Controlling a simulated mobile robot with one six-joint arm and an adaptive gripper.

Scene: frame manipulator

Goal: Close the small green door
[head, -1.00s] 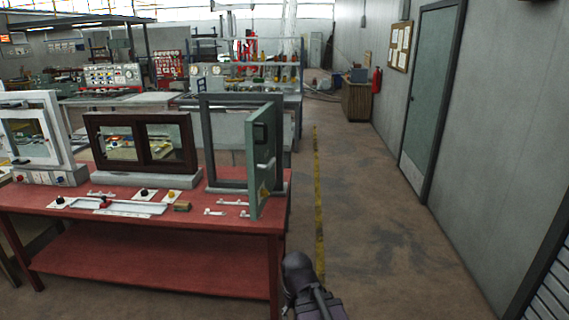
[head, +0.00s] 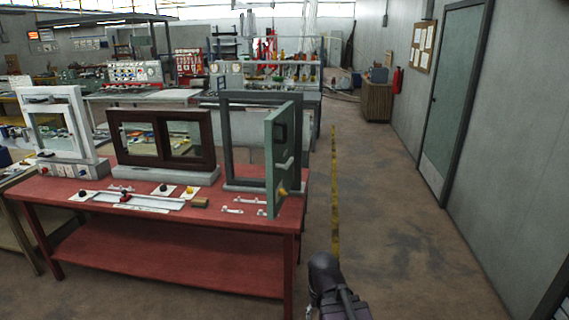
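The small green door (head: 281,165) hangs on a dark grey frame (head: 226,140) at the right end of the red table. The door stands open, swung out toward the front of the table from the frame's right side. It carries a dark fitting and a pale handle-like piece on its face. Part of my arm shows at the bottom, right of the table. My gripper's fingers cannot be made out there, and the arm is apart from the door.
The red table (head: 170,250) also bears a brown window frame (head: 163,165), a white window frame (head: 90,150) and small hardware pieces. Open floor (head: 390,240) lies right of the table, up to a grey wall with a large green door (head: 453,95).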

